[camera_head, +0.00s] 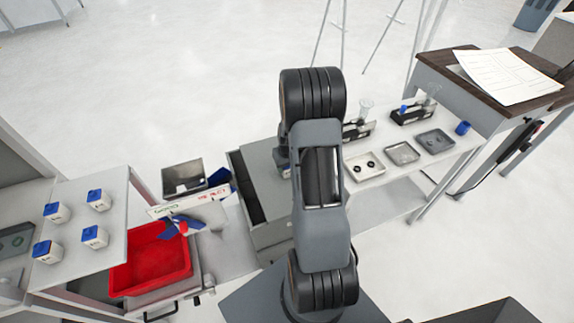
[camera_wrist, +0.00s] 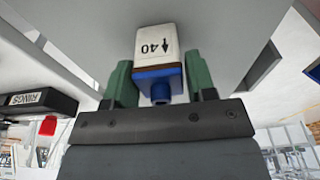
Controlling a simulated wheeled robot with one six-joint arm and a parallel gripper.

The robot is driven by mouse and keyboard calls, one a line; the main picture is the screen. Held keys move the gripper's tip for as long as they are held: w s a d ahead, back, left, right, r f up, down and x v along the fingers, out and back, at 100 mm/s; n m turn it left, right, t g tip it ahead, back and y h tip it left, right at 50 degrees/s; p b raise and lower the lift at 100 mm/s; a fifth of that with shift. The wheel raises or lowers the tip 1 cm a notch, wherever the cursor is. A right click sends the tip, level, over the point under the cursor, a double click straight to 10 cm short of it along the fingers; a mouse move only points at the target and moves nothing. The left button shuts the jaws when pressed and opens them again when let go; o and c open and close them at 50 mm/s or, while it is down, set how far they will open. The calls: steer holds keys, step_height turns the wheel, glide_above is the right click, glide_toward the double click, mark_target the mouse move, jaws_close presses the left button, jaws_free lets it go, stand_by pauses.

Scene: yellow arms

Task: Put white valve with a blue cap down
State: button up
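A white valve (camera_wrist: 158,42) with a blue cap (camera_wrist: 160,82) fills the top middle of the wrist view. Its white face carries a "40" and an arrow, upside down in the picture. In the head view, my arm hides the gripper and the held valve. Several similar white valves with blue caps (camera_head: 97,200) stand on a light shelf (camera_head: 75,225) at the left.
A red bin (camera_head: 150,262) stands right of the shelf, with a dark metal box (camera_head: 184,178) behind. Right of my arm, a long bench holds small trays (camera_head: 403,152), racks (camera_head: 412,113) and a blue cup (camera_head: 463,128). A "RINGS" bin (camera_wrist: 35,101) shows in the wrist view.

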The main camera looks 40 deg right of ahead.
steer(key=shift+o, duration=1.4)
